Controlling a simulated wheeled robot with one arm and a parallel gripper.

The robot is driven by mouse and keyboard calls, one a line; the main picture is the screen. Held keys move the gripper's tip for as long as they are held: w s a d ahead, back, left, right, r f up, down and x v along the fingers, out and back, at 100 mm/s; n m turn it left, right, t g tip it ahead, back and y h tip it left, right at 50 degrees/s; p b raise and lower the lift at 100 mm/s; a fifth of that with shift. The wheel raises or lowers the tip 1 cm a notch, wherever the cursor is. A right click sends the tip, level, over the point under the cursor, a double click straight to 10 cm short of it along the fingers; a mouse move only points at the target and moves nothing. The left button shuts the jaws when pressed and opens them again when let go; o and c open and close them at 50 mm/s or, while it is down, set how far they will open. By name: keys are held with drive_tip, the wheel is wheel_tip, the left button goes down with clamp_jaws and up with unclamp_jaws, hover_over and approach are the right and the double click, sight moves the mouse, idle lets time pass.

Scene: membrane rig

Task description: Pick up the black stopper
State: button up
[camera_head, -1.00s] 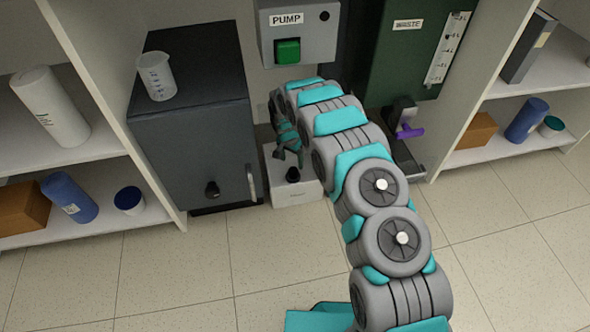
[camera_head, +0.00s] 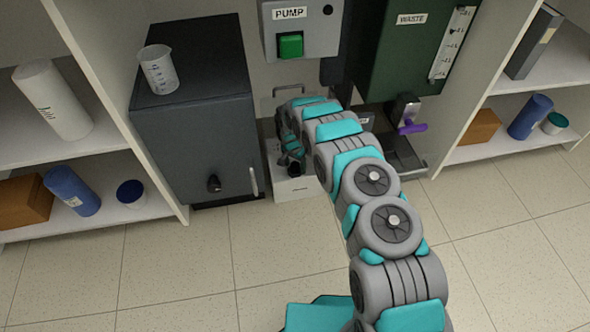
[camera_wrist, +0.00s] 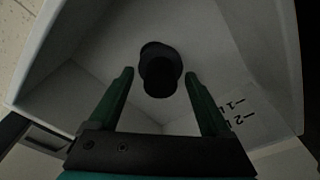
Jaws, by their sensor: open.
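My gripper (camera_wrist: 159,76) is open, with one green finger on each side of the stopper and a gap showing on both sides. In the head view my gripper (camera_head: 291,152) is low over the white box (camera_head: 297,190), between the dark cabinet and the waste unit.
A dark cabinet (camera_head: 190,140) with a beaker (camera_head: 158,70) on top stands close at left. The pump panel (camera_head: 301,28) with a green button is above. The waste tank (camera_head: 403,50) and its purple-handled tap (camera_head: 412,128) are at right. The floor in front is clear.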

clamp_jaws()
idle(0.7)
